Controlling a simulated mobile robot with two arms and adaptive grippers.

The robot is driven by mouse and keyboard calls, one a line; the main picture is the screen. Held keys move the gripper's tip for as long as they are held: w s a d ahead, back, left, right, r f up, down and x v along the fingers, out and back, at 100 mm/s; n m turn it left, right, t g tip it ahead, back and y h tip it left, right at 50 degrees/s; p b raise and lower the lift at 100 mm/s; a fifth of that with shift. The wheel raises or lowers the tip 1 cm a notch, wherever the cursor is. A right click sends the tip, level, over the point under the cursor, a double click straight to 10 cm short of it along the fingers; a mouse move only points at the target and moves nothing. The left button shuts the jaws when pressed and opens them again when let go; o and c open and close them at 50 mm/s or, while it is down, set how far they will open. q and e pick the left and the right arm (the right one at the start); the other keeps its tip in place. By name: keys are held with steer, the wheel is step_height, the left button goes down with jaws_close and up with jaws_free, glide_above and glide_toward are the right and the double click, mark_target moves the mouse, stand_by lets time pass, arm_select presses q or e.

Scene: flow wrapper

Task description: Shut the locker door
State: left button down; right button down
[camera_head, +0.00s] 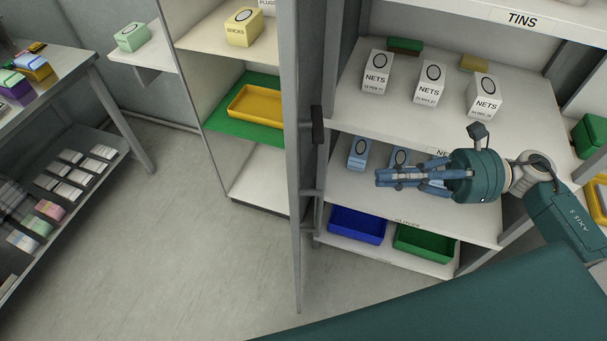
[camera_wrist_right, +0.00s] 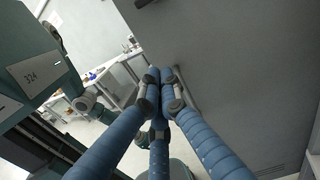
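The locker door (camera_head: 297,160) stands open in the head view, a tall grey panel seen nearly edge-on, with a dark handle (camera_head: 318,125) on its right side. To its right, the locker's shelves (camera_head: 345,185) show. My right gripper (camera_head: 380,178) is in front of the lower shelves, right of the door, its blue fingers pointing left and apparently apart from the door. In the right wrist view, the fingertips (camera_wrist_right: 158,74) meet with nothing seen between them. A large grey panel (camera_wrist_right: 240,75), apparently the door, fills the right side. My left gripper is not in view.
The shelves hold white NETS boxes (camera_head: 430,84), a blue tray (camera_head: 357,225) and a green tray (camera_head: 425,242). Left of the door are more shelves with a yellow tray (camera_head: 256,105). A table (camera_head: 75,68) stands at far left. The floor (camera_head: 190,240) between is clear.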

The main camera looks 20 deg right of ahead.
steer(key=p+x, duration=0.6)
steer(key=x, duration=0.7)
steer(key=shift+a, duration=0.15)
